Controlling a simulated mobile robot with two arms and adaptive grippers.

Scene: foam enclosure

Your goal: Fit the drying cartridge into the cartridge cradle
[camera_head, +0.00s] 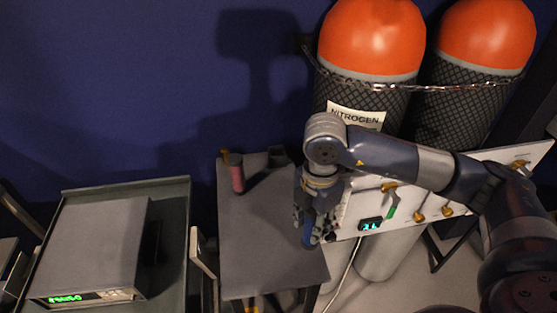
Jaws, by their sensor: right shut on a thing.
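My right gripper (315,228) points down over the right side of a grey table. It is shut on a blue thing (307,238), likely the drying cartridge, mostly hidden by the fingers. I cannot tell whether its lower end touches the table top. A pink cylinder (236,178) with a dark upper end stands upright at the table's back left. A small dark holder-like piece (277,155) sits at the back edge, right of the pink cylinder; it may be the cartridge cradle, but it is too dark to be sure. My left gripper is not in view.
The grey table (262,255) is bare in its middle and front. A white panel (410,200) with valves and a small display adjoins its right side. Orange-topped gas cylinders (372,40) stand behind, chained. A grey instrument (90,250) sits on a cart at left.

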